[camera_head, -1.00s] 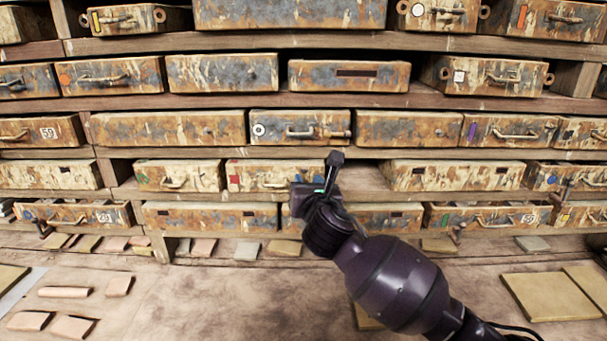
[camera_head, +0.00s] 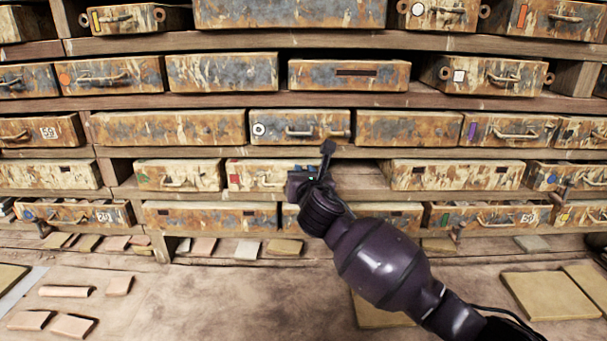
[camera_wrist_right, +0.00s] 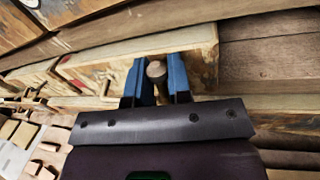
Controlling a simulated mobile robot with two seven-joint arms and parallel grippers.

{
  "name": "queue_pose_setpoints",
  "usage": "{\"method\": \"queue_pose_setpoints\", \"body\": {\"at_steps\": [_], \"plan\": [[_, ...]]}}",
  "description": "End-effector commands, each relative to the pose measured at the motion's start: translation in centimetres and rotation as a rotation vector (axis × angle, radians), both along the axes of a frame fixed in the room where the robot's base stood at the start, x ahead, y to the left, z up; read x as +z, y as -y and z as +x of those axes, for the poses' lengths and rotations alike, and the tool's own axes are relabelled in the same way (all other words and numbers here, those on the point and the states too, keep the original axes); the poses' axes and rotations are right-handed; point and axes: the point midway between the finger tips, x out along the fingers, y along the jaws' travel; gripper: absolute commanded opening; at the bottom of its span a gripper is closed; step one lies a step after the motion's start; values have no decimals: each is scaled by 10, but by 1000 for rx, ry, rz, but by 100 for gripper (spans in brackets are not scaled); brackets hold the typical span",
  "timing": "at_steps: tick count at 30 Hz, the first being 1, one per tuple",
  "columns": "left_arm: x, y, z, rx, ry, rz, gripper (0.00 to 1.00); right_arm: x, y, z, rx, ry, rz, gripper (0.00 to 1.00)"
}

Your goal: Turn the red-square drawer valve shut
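The red-square drawer (camera_head: 250,176) is a rusty cream front in the fourth row, with a small red square near its left end. Its right end is hidden behind my right gripper in the head view. My right gripper (camera_head: 314,172) is at that right end. In the right wrist view, a round brownish valve knob (camera_wrist_right: 156,71) stands between the two blue fingers (camera_wrist_right: 160,80) of my right gripper. There is little or no gap on either side, and I cannot tell whether the fingers press on it. My left gripper is not in view.
An open shelf gap lies to the right. Tiles (camera_head: 550,297) lie on the bench (camera_head: 220,300) below.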

Motion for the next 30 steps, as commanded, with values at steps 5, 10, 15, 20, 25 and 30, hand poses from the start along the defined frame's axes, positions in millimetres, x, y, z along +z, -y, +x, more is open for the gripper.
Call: {"method": "queue_pose_setpoints", "body": {"at_steps": [5, 10, 15, 20, 25, 30], "plan": [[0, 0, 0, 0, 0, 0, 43, 0, 0, 0, 0, 0, 1, 0], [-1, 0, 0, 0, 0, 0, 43, -1, 1, 0, -1, -1, 25, 0], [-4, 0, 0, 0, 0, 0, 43, -2, 3, 0, 0, 0, 96, 0], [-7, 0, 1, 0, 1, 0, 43, -4, 7, 0, -1, -1, 210, 0], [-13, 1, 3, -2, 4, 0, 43, -7, 11, 0, 0, -1, 367, 0], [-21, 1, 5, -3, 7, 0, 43, -11, 15, 0, -1, -2, 529, 0]]}}
